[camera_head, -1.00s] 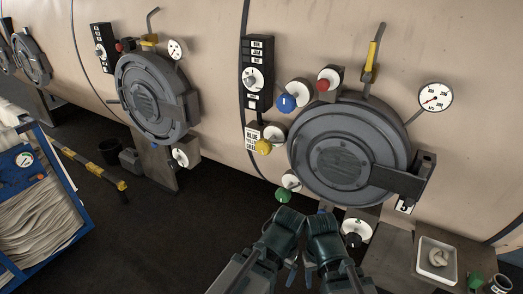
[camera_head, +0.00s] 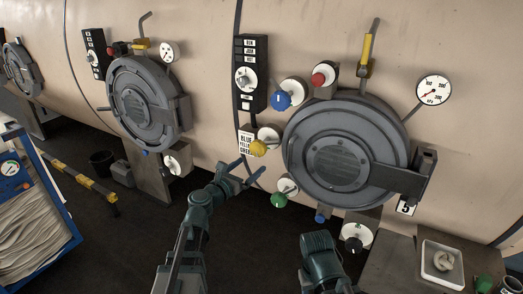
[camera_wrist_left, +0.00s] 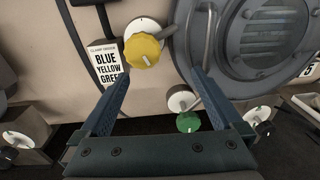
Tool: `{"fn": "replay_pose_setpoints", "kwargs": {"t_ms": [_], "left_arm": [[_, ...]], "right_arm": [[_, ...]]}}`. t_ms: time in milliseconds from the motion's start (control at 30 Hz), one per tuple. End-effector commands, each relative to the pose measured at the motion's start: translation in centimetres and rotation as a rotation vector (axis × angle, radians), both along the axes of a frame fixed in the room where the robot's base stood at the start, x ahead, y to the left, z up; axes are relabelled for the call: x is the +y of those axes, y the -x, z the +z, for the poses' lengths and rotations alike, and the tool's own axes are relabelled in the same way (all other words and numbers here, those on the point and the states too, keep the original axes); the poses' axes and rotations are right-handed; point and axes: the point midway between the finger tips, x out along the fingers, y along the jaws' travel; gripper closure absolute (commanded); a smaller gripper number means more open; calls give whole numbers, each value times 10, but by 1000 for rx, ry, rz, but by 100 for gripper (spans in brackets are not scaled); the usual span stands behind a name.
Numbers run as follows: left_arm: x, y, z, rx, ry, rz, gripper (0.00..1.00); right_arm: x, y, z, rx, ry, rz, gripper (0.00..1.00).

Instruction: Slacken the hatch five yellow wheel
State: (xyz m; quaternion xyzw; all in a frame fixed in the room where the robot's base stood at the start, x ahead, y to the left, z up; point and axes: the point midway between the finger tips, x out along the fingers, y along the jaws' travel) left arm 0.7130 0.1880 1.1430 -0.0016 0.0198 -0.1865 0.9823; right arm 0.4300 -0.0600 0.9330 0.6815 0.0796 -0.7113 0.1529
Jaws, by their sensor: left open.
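The yellow wheel (camera_head: 258,148) sits left of the round hatch (camera_head: 338,160) marked 5 (camera_head: 405,207), on a white disc with a dark mark. In the left wrist view the yellow wheel (camera_wrist_left: 144,51) shows beyond and slightly above the space between the fingertips. My left gripper (camera_head: 251,167) is open and empty, just below the yellow wheel and apart from it. My right arm's end (camera_head: 320,243) is low in the head view, under the hatch; its fingers cannot be made out.
A blue wheel (camera_head: 283,101) and red knob (camera_head: 319,79) sit above, and a green wheel (camera_head: 279,199) below. A sign (camera_head: 245,144) reads blue, yellow, green. A gauge (camera_head: 433,90) is at right. A blue cart (camera_head: 40,210) stands at far left.

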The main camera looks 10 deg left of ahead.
Motion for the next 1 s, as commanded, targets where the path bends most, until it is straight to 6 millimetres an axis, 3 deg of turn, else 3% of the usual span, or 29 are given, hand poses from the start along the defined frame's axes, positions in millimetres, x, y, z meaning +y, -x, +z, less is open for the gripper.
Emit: {"fn": "replay_pose_setpoints", "kwargs": {"t_ms": [100,367,1000], "left_arm": [[21,-5,4,6,111,57,0],[23,-11,6,8,139,68,0],[-13,-119,6,8,135,64,0]], "right_arm": [[0,0,-3,0,0,0,50],[0,0,-2,0,0,0,50],[0,0,-2,0,0,0,50]]}}
